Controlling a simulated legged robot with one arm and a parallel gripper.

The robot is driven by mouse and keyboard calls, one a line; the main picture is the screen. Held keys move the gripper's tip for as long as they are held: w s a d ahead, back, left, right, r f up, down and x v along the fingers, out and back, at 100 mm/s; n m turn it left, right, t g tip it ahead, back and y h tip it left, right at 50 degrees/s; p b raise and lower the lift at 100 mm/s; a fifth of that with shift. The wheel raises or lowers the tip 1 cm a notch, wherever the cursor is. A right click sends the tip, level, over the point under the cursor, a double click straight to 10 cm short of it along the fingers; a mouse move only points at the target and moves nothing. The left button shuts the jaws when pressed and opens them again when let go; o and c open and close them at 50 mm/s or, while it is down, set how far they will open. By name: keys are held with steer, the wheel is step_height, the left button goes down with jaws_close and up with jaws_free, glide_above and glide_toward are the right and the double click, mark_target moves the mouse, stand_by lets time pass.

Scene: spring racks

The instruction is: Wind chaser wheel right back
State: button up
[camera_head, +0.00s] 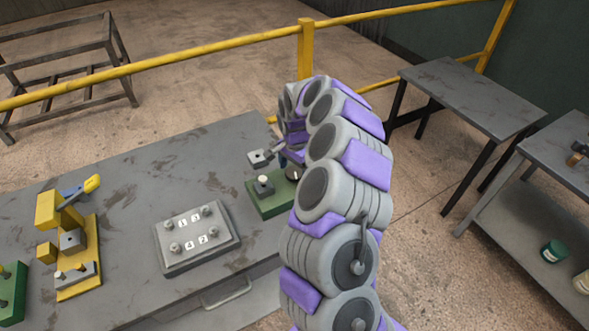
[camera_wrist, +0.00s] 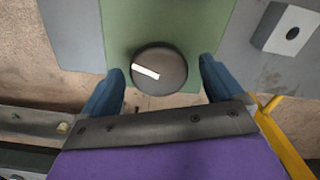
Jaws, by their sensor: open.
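The chaser wheel appears to be the dark round knob with a white stripe (camera_wrist: 172,72) on a green base (camera_wrist: 190,20) in the wrist view. In the head view the knob (camera_head: 292,173) shows at the edge of my arm, and the green base (camera_head: 268,208) is partly hidden behind it. My gripper (camera_wrist: 160,80) is open, with one blue finger on each side of the knob and visible gaps between. The stripe is tilted, falling slightly to the right. My gripper is mostly hidden by my arm in the head view.
A grey block with a hole (camera_head: 259,158) lies beside the green base. A numbered plate with posts (camera_head: 197,238) and a yellow fixture (camera_head: 78,285) stand left on the grey table (camera_head: 130,190). A yellow rail (camera_head: 200,50) runs behind. Side tables stand at right.

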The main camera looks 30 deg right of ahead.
steer(key=shift+d, duration=0.1)
steer(key=shift+d, duration=0.15)
steer(key=shift+c, duration=1.4)
steer(key=c, duration=0.8)
steer(key=shift+o, duration=0.2)
